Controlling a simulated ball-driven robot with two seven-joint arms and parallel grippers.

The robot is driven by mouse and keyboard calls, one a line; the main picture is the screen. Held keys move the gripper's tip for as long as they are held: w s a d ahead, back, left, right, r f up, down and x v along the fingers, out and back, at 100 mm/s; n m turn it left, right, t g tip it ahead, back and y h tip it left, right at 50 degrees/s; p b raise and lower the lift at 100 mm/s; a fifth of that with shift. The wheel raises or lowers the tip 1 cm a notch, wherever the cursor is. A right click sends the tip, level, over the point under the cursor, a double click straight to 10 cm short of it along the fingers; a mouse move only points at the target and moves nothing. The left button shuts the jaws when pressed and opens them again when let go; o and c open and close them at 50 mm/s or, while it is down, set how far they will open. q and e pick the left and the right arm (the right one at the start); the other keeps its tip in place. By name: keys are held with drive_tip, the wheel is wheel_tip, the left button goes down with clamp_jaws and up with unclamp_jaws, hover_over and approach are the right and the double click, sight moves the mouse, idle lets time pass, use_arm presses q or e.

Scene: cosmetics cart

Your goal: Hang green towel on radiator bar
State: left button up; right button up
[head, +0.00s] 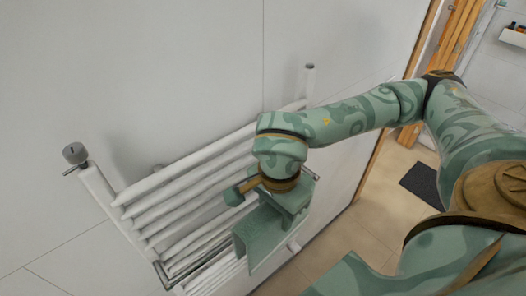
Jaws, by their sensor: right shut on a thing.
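The green towel (262,238) hangs down from my right gripper (268,208), near the right part of the white radiator (190,181). My right gripper is shut on the towel, and its fingers are mostly hidden by the wrist and the cloth. The towel covers part of the lower radiator bars. A thin metal radiator bar (163,278) shows at the lower left front, and its right end shows beyond my wrist. I cannot tell whether the towel touches or lies over this bar. My left gripper is out of view.
The radiator is fixed to a pale tiled wall (190,60), with a valve knob (75,153) at its upper left corner. A wooden door frame (440,50) and a dark mat (423,184) on the beige floor are at the right. A small wall shelf (513,37) is at the far right.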

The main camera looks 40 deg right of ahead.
drive_tip(key=shift+w+b, duration=1.2)
drive_tip(key=shift+w, duration=3)
use_arm(q)
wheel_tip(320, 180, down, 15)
drive_tip(key=b, duration=1.4)
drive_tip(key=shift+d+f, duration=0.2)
use_arm(e)
drive_tip(key=shift+m, duration=0.4)
drive_tip(key=f, duration=1.7)
drive_tip(key=shift+s+a+f, duration=0.1)
drive_tip(key=shift+a+f, duration=0.1)
drive_tip(key=shift+f, duration=0.2)
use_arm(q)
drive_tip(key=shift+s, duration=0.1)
use_arm(e)
drive_tip(key=o, duration=1.1)
drive_tip(key=shift+o, duration=0.2)
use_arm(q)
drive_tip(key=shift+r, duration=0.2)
use_arm(e)
wheel_tip(320, 180, up, 16)
drive_tip(key=shift+r, duration=0.2)
